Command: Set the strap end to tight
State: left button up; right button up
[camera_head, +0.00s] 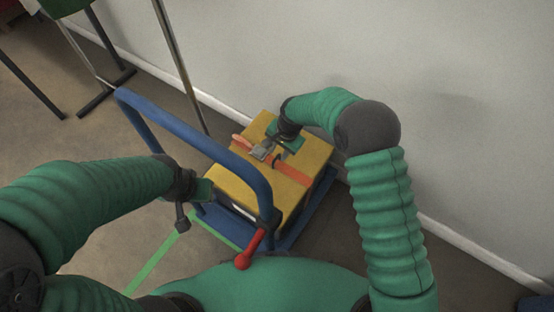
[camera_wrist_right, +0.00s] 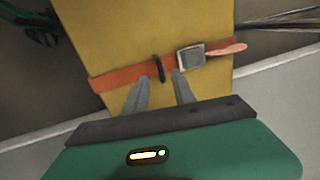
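An orange strap (camera_head: 292,172) runs across the top of a yellow box (camera_head: 237,178); it also shows in the right wrist view (camera_wrist_right: 120,78). A grey buckle (camera_wrist_right: 191,57) sits on it, and the loose strap end (camera_wrist_right: 226,50) sticks out past the buckle, beyond the box edge. A thin black bar (camera_wrist_right: 158,68) crosses the strap beside the buckle. My right gripper (camera_wrist_right: 161,76) is open over the strap, its fingertips on either side of the bar; contact is unclear. My left gripper (camera_head: 199,192) is beside the blue handle; its fingers are not clear.
The box stands on a cart with a blue tubular handle (camera_head: 188,130) and a red-knobbed lever (camera_head: 250,249). A pale wall (camera_head: 300,50) stands close behind. Metal stand legs (camera_head: 180,65) rise at the back left. Open floor (camera_head: 60,140) lies to the left, with a green line (camera_head: 155,262).

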aim_at(276, 159)
jog(key=f, duration=0.2)
jog(key=a+f+b, duration=0.1)
jog(key=f, duration=0.1)
jog(key=shift+w, duration=0.25)
grip_shut()
dwell(1.1)
